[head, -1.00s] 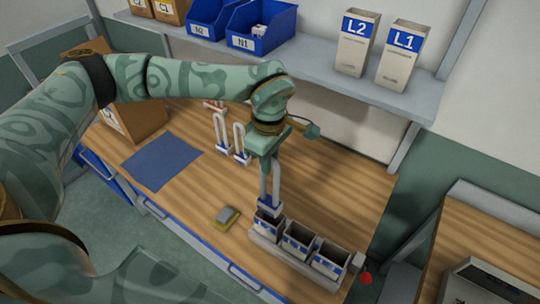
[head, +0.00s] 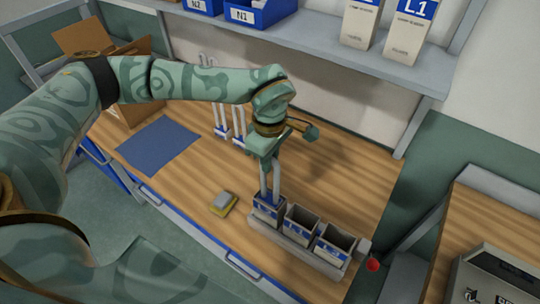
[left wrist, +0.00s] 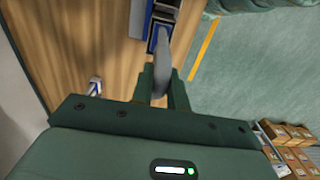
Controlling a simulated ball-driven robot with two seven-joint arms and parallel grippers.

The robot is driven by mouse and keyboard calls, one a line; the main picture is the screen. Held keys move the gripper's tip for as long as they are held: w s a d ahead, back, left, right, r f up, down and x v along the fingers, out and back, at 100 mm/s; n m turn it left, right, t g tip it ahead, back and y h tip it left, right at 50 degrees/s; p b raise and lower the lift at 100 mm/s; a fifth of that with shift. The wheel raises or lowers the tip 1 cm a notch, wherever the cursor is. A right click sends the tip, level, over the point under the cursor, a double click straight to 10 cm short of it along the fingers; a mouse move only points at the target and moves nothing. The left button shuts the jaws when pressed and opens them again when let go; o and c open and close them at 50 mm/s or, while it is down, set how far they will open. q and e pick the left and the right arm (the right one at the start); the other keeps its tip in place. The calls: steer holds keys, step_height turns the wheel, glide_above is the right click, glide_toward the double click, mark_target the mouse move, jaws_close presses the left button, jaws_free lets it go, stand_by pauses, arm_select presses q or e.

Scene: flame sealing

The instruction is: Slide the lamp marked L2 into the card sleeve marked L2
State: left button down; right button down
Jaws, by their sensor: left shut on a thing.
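My left gripper (head: 268,156) is shut on a lamp (head: 270,180), a pale U-shaped tube held upright. The lamp's lower part is inside the leftmost card sleeve (head: 266,217) of a row, and its blue base is hidden there. Two more open sleeves, the middle one (head: 299,226) and the right one (head: 332,248), stand beside it in a grey rack (head: 288,246). Their marks are too small to read. In the left wrist view the fingers (left wrist: 158,85) close around the grey lamp tube (left wrist: 162,58). My right gripper is not in view.
Other upright lamps (head: 222,115) stand at the back of the bench. A grey-and-yellow block (head: 223,203) and a blue mat (head: 157,148) lie left of the rack. A carton marked L1 (head: 408,35) stands on the shelf above. A red knob (head: 373,265) is at the rack's right end.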

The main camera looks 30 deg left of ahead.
arm_select(q)
steer(key=shift+f+b, duration=3.5)
steer(key=shift+f, duration=2.15)
steer(key=c, duration=1.3)
jaws_free()
steer(key=c, duration=0.3)
steer(key=shift+c, duration=0.2)
steer(key=shift+r, duration=0.1)
step_height(320, 180, up, 8)
steer(key=p, duration=0.6)
